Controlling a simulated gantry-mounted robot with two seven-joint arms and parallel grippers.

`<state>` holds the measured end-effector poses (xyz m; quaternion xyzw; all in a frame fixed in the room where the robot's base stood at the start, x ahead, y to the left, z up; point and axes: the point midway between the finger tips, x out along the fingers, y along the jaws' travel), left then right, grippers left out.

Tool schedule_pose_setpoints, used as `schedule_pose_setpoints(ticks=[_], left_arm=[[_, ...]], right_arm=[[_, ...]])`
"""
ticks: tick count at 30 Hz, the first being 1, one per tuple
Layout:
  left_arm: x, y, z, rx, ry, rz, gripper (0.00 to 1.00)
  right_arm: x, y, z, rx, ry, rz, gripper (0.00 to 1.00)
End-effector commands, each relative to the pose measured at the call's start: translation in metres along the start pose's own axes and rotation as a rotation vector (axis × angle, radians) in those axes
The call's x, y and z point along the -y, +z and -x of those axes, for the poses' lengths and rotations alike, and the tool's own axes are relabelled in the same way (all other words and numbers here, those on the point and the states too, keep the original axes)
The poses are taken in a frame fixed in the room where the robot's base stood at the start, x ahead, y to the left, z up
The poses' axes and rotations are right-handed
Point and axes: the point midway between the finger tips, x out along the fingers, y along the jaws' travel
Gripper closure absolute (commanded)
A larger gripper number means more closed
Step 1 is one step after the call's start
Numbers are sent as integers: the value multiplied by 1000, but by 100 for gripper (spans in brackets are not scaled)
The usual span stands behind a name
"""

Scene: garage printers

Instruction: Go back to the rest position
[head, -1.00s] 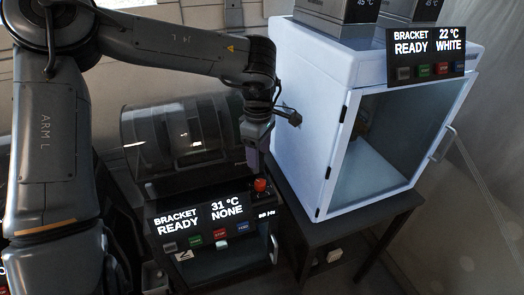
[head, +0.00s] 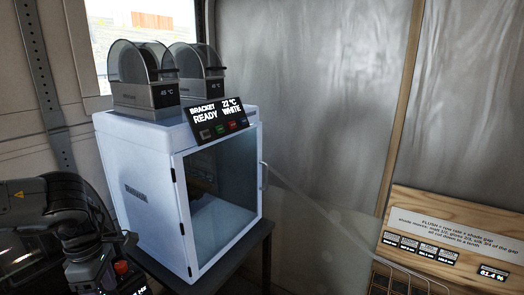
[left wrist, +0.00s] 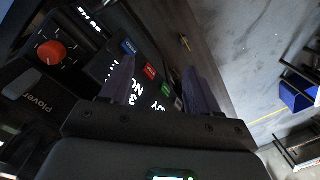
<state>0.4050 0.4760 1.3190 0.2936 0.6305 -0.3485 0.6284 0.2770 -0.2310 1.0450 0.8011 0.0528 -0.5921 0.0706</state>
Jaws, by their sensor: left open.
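My left arm shows at the lower left of the head view, bent beside the white printer. Its fingers cannot be made out there. In the left wrist view my left gripper (left wrist: 158,72) is open, with its two dark purple fingers apart and nothing between them. Behind the fingers is a dark printer's display panel (left wrist: 150,98) with coloured buttons, seen tilted. A red knob (left wrist: 52,52) is to the left of the fingers; a red knob (head: 122,267) also shows beside my left wrist in the head view. My right gripper is in neither view.
The white printer (head: 150,195) stands on a dark table (head: 240,258), its door shut, its display reading BRACKET READY 22 °C WHITE. Two domed spool boxes (head: 148,95) (head: 205,88) sit on top. A wooden board (head: 440,225) with labels is at right. The left wrist view shows a blue bin (left wrist: 297,96).

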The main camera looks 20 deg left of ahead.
Motion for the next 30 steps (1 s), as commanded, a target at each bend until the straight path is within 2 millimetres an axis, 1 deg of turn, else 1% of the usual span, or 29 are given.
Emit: schedule_pose_setpoints(ticks=[1, 5, 10, 14, 16, 18, 20, 21, 23, 24, 26, 27, 29, 30], left_arm=[[1, 0, -10, 24, -22, 7, 39], [9, -2, -36, 79, -86, 25, 39], [28, -2, -79, 165, -193, 48, 39], [54, 5, -122, 270, -305, 64, 39], [73, 13, -149, 344, -368, 73, 39], [93, 25, -177, 423, -420, 83, 39], [110, 37, -198, 490, -453, 102, 39], [121, 46, -211, 532, -472, 121, 39], [137, 60, -230, 595, -494, 159, 39], [147, 71, -240, 636, -507, 192, 39], [162, 89, -254, 697, -524, 249, 39], [172, 100, -262, 734, -533, 295, 39], [184, 120, -272, 791, -546, 372, 39], [192, 132, -276, 827, -554, 431, 39]], right_arm=[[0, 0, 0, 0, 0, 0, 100], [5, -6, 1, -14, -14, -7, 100], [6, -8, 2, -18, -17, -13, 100], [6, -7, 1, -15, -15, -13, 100], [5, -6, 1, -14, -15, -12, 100], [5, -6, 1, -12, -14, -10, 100], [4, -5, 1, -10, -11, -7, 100], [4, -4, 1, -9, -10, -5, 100], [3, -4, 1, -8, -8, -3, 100], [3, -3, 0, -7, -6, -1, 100], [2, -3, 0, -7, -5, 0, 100], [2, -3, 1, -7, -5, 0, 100], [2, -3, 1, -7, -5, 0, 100], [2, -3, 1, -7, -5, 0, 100]])
